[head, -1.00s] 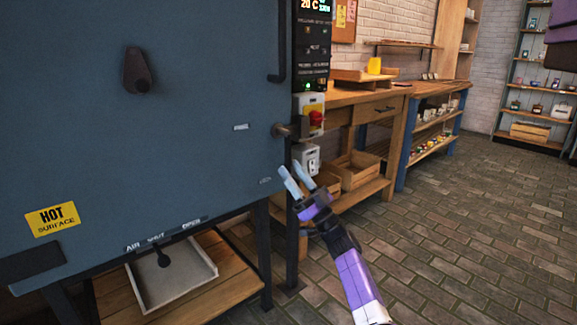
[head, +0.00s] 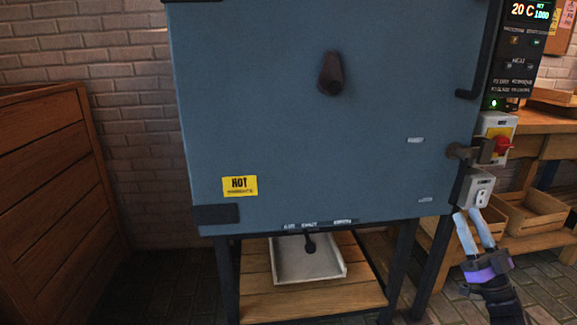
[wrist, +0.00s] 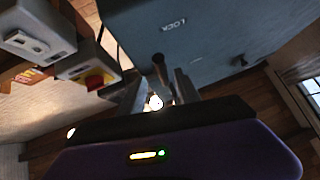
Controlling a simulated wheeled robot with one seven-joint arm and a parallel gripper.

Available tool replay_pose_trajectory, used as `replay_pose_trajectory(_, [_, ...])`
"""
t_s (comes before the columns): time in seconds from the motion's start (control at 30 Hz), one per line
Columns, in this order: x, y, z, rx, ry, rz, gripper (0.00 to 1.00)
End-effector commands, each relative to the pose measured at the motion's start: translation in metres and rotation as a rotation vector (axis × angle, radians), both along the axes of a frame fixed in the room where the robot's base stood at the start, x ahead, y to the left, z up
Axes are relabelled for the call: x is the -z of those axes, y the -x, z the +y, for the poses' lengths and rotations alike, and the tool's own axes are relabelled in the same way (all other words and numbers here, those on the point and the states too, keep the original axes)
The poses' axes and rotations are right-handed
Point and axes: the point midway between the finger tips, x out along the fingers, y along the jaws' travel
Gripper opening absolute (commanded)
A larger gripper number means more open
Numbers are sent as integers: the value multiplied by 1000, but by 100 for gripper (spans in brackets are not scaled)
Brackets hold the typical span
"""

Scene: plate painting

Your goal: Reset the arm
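My gripper (head: 474,232) is at the lower right of the head view, in front of the kiln's right edge and just below the grey switch box (head: 478,188). Its two pale fingers point up and stand apart, with nothing visible between them. In the wrist view my gripper (wrist: 160,92) also has its fingers apart. A dark knob (wrist: 159,62) on the kiln shows beyond the fingertips there, and I cannot tell how near it is.
The blue-grey kiln (head: 280,110) fills the middle, its door closed, with a yellow hot-surface sign (head: 240,186). A red switch (head: 502,145) sits at its right. A white tray (head: 290,270) lies on the shelf below. A wooden cabinet (head: 50,180) stands left.

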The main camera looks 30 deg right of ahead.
Motion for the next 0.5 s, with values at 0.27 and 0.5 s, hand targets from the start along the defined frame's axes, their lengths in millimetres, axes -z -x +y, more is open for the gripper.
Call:
replay_pose_trajectory(0.27, [-4,0,-14,117,40,15,40])
replay_pose_trajectory(0.5, [-19,21,-9,350,55,6,40])
